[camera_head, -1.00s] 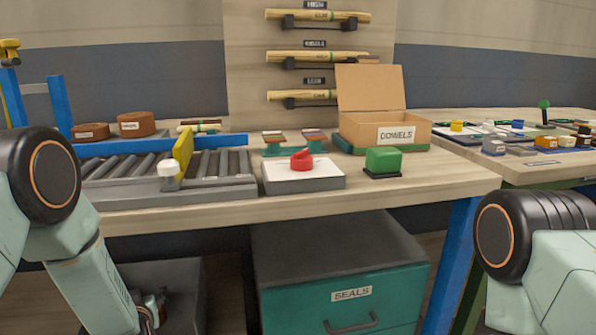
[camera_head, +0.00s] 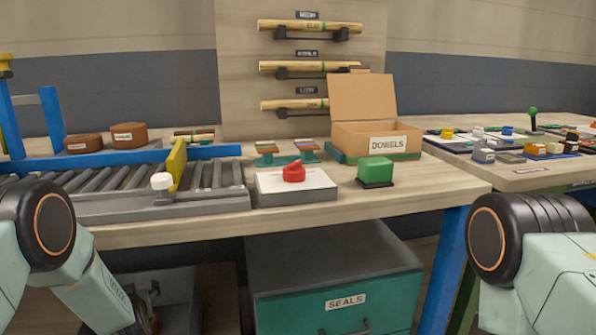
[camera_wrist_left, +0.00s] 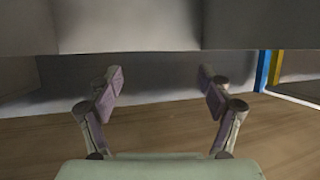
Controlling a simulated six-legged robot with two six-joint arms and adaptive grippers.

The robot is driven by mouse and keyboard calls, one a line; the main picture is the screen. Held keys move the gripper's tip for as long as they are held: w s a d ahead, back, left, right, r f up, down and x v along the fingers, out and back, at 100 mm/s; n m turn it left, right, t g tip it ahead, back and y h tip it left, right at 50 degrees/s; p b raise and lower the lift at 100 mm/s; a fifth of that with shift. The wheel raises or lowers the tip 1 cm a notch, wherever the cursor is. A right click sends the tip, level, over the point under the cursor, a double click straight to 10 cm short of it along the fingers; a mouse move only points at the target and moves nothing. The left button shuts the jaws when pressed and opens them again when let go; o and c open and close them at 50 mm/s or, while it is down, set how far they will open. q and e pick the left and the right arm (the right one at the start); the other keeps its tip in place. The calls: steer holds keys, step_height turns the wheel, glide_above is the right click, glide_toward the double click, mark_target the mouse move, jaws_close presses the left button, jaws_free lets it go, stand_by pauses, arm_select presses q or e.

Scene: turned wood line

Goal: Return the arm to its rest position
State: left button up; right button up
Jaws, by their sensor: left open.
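My left arm (camera_head: 95,290) comes in at the lower left of the head view and hangs below the table's front edge. My left gripper shows in the left wrist view (camera_wrist_left: 160,82), open and empty, with its two fingers spread wide over a wooden floor. A grey surface crosses the top of that view, beyond the fingers. My right arm (camera_head: 550,275) is at the lower right of the head view, and its gripper is out of view.
The workbench (camera_head: 400,205) holds a roller conveyor (camera_head: 130,185), a red knob on a white box (camera_head: 294,173), a green block (camera_head: 376,171) and an open DOWELS box (camera_head: 376,139). The teal SEALS drawer (camera_head: 345,302) stands underneath. A second table (camera_head: 510,178) is at the right.

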arm_select(q)
steer(key=shift+f, duration=0.1)
stand_by(0.3)
steer(key=shift+f+b, duration=0.85)
steer(key=v, duration=1.2)
steer(key=x, duration=1.1)
step_height(320, 180, up, 7)
steer(key=p, duration=0.6)
steer(key=s+d+r+m+h+p, duration=1.1)
steer(key=s+d+r+p, duration=0.7)
steer(key=s, duration=0.5)
step_height(320, 180, up, 3)
steer(key=d+h, duration=0.1)
steer(key=d, duration=0.1)
steer(key=shift+d+h, duration=0.25)
steer(key=shift+h, duration=0.05)
